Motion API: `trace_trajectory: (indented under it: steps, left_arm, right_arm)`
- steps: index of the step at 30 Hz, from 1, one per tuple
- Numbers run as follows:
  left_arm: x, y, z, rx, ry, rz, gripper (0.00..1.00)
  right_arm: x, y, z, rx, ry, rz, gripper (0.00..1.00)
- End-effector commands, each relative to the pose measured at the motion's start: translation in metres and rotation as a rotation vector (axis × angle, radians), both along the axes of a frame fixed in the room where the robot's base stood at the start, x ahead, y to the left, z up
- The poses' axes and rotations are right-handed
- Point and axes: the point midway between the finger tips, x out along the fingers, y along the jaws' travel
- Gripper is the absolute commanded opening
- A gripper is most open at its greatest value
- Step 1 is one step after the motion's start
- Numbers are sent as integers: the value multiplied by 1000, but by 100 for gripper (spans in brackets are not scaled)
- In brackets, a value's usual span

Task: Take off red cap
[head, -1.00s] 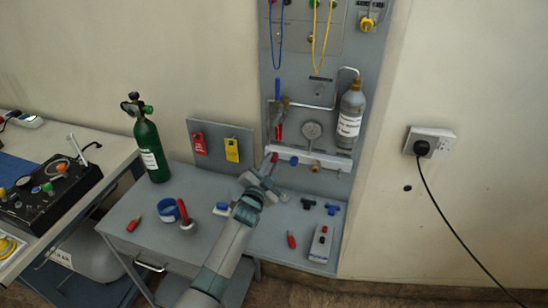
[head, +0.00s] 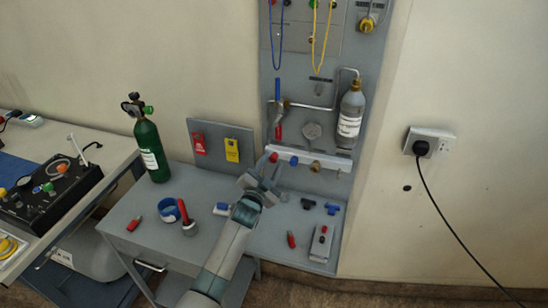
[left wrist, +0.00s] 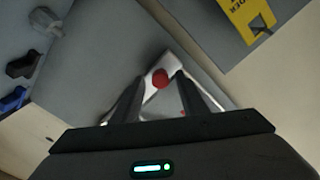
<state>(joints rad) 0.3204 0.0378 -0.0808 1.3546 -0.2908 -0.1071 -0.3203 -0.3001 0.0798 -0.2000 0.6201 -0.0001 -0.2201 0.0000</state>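The red cap (head: 273,157) is at the left end of the white manifold bar on the grey back panel, beside a blue cap (head: 294,160). In the left wrist view the red cap (left wrist: 160,78) shows as a round red face between the fingertips. My left gripper (head: 267,172) is just in front of and below the red cap in the head view. Its two fingers (left wrist: 160,84) stand apart with a gap. I cannot tell whether they touch the cap. My right gripper is not in view.
The grey bench top (head: 150,205) holds a green cylinder (head: 150,148), a blue ring (head: 168,210) and a red-handled tool (head: 184,212). Blue and dark fittings (head: 320,205) lie right of my arm.

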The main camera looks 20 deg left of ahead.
Motion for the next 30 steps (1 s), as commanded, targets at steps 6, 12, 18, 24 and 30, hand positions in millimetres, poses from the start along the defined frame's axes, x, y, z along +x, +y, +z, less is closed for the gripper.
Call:
trace_trajectory:
  steps: [6, 12, 18, 24, 30]
  left_arm:
    - [-15, 1, 2, 0, 1, 1, 39]
    - [-19, 1, 0, 0, 1, 1, 39]
    - [-19, 1, 0, 4, 0, 0, 39]
    - [-18, 0, 0, 169, -7, -1, 39]
    - [-18, 0, 1, 304, -12, 0, 39]
  right_arm:
    - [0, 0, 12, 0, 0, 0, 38]
    - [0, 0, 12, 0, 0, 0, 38]
    - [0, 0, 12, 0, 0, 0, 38]
    - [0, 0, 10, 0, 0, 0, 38]
    - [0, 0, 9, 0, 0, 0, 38]
